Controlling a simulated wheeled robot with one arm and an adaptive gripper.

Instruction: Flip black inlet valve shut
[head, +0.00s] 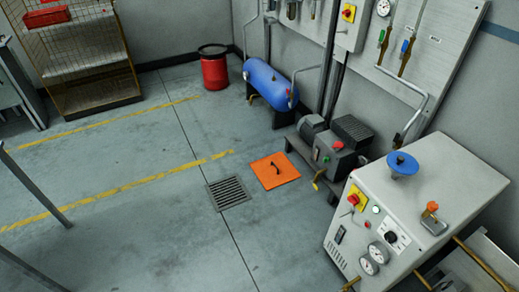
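A small dark fitting (398,140) sits low on the grey pipe (418,108) by the right wall, just behind the blue handwheel. It may be the black inlet valve, but it is too small to tell its handle position. On the wall panel above are a valve with a green handle (382,38) and one with a blue handle (406,46). My gripper is not in view.
A white machine cabinet (440,180) with a blue handwheel (403,164) and gauges stands at the right. A compressor (335,145), blue tank (268,82) and red drum (214,68) line the wall. An orange floor hatch (274,171) lies beside a drain grate (228,192). Central floor is clear.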

